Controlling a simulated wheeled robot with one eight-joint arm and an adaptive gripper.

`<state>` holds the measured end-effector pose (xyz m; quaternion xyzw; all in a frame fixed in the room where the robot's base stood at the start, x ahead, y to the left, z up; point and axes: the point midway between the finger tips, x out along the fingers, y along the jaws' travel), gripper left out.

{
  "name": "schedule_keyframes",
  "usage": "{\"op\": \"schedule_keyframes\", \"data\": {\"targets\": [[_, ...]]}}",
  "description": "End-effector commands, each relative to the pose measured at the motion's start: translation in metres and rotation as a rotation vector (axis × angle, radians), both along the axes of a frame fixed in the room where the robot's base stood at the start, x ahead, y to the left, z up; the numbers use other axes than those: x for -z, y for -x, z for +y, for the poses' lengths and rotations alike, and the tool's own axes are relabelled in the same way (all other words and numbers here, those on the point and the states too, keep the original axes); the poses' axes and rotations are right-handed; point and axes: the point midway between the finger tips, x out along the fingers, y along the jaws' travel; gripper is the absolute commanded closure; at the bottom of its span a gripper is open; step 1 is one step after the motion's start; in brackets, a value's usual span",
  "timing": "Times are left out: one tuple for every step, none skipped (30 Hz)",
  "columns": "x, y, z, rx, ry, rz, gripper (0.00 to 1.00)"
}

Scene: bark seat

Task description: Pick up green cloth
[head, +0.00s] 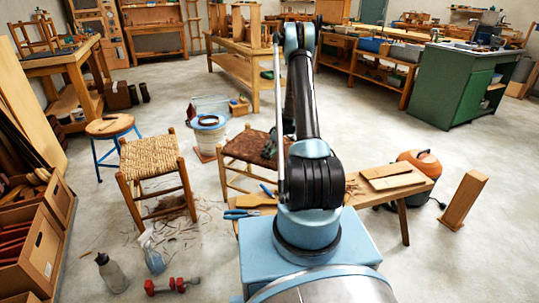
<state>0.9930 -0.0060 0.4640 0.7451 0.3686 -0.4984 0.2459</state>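A dark, crumpled-looking patch (269,147) shows at the right side of the brown bark seat (246,145), partly hidden behind my arm. It may be the green cloth, but its colour and edges are too dark and small to be sure. My arm rises through the middle of the head view and hides part of the seat. My gripper cannot be made out.
A low wooden bench (385,186) with boards and tools stands beside the bark-seat stool. A woven stool (150,158) is to the left. An orange round machine (420,163) and a wooden block (463,200) stand right.

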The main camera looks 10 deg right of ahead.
Motion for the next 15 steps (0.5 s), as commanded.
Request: {"op": "schedule_keyframes", "data": {"targets": [[0.0, 0.0, -0.0001, 0.0, 0.0, 0.0, 0.29], [0.0, 0.0, -0.0001, 0.0, 0.0, 0.0, 0.29], [0.0, 0.0, -0.0001, 0.0, 0.0, 0.0, 0.29], [0.0, -0.0001, -0.0002, 0.0, 0.0, 0.0, 0.29], [-0.0001, 0.0, -0.0002, 0.0, 0.0, 0.0, 0.29], [-0.0001, -0.0001, -0.0002, 0.0, 0.0, 0.0, 0.29], [-0.0001, -0.0001, -0.0002, 0.0, 0.0, 0.0, 0.29], [-0.0001, -0.0001, -0.0002, 0.0, 0.0, 0.0, 0.29], [-0.0001, -0.0001, -0.0002, 0.0, 0.0, 0.0, 0.29], [-0.0003, -0.0001, -0.0002, 0.0, 0.0, 0.0, 0.29], [-0.0007, -0.0001, -0.0002, 0.0, 0.0, 0.0, 0.29], [-0.0019, -0.0001, -0.0002, 0.0, 0.0, 0.0, 0.29], [-0.0034, 0.0, -0.0002, 0.0, 0.0, 0.0, 0.29], [-0.0053, -0.0001, -0.0001, 0.0, 0.0, 0.0, 0.29], [-0.0086, -0.0003, -0.0002, 0.0, 0.0, 0.0, 0.29]]}}
